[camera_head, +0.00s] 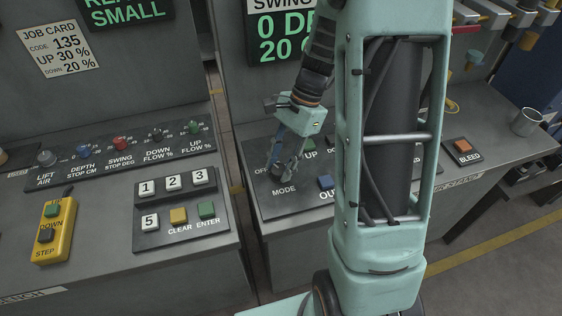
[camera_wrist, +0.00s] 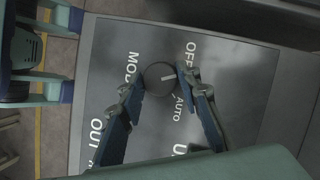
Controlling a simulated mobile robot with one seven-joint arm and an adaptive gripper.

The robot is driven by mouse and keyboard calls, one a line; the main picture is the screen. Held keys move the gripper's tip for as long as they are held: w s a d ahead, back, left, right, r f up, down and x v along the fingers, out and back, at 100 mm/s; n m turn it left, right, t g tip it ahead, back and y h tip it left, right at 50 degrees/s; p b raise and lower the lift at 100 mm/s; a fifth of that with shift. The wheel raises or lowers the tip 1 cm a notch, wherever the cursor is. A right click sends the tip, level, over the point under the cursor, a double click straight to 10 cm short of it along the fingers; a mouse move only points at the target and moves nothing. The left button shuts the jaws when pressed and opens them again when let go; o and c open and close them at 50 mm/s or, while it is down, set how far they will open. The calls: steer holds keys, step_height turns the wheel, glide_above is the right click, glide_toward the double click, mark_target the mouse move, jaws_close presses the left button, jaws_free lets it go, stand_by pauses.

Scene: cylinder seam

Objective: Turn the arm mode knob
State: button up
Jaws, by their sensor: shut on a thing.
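The mode knob (camera_wrist: 155,79) is a dark round knob on a black panel (camera_wrist: 235,100), in the middle of the wrist view. Its white pointer line points between the OFF and AUTO labels. My gripper (camera_wrist: 159,84) has its blue fingertips on either side of the knob, shut on it. In the head view my gripper (camera_head: 284,164) reaches down to the panel above the MODE label. There the fingers hide most of the knob.
The left bench holds a keypad (camera_head: 178,212) and a yellow pendant (camera_head: 54,231). A bleed button (camera_head: 463,146) and metal mug (camera_head: 526,121) are at the right. My arm hides part of the panel.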

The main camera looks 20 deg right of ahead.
steer(key=shift+w+a+n+g+h+p, duration=0.1)
steer(key=shift+n+g+h+p, duration=0.4)
steer(key=shift+n, duration=1.4)
steer(key=o, duration=1.2)
steer(key=shift+c, duration=0.2)
steer(key=v, duration=1.2)
steer(key=shift+w, duration=0.15)
